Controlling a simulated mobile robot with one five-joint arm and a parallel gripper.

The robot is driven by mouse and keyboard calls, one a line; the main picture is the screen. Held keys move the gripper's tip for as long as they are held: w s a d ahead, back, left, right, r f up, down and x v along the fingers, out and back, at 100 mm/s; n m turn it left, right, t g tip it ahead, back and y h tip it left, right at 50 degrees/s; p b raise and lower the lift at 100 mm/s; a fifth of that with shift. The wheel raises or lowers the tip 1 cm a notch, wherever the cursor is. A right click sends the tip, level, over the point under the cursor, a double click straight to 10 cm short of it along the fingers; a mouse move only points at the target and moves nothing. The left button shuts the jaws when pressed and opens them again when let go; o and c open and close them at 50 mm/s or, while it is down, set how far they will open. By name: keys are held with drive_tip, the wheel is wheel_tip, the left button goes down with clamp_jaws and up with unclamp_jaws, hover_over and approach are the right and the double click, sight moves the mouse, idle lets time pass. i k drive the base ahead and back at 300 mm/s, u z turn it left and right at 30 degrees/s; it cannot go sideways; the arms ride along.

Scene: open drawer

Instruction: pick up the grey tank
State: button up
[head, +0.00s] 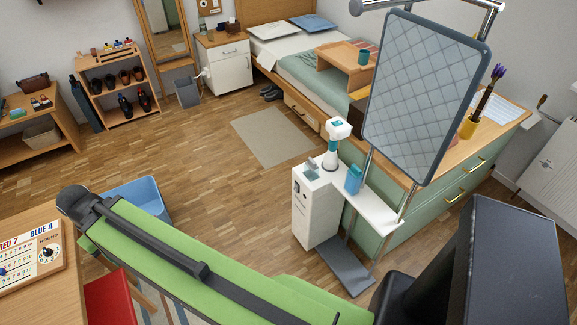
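I cannot make out a grey tank for certain in the head view. A small grey bin (188,93) stands on the floor by the white bedside cabinet, but I cannot tell that it is a tank. A long green and black body, which looks like my own arm, crosses the foreground from lower right to left. Its dark end lies over the floor near the blue bin. No gripper fingers show, and the foreground body hides part of the floor.
A white machine (313,213) stands mid-floor beside a green drawer cabinet (377,237). A large grey quilted panel (422,100) on a metal frame hides part of that cabinet. A blue bin (140,192) and a games table (40,217) are at left. Wood floor is open between.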

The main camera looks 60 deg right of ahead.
sight(311, 171)
drive_tip(key=z, duration=0.35)
drive_tip(key=i, duration=1.3)
drive_tip(key=z, duration=1.05)
drive_tip(key=i, duration=0.3)
drive_tip(key=z, duration=0.25)
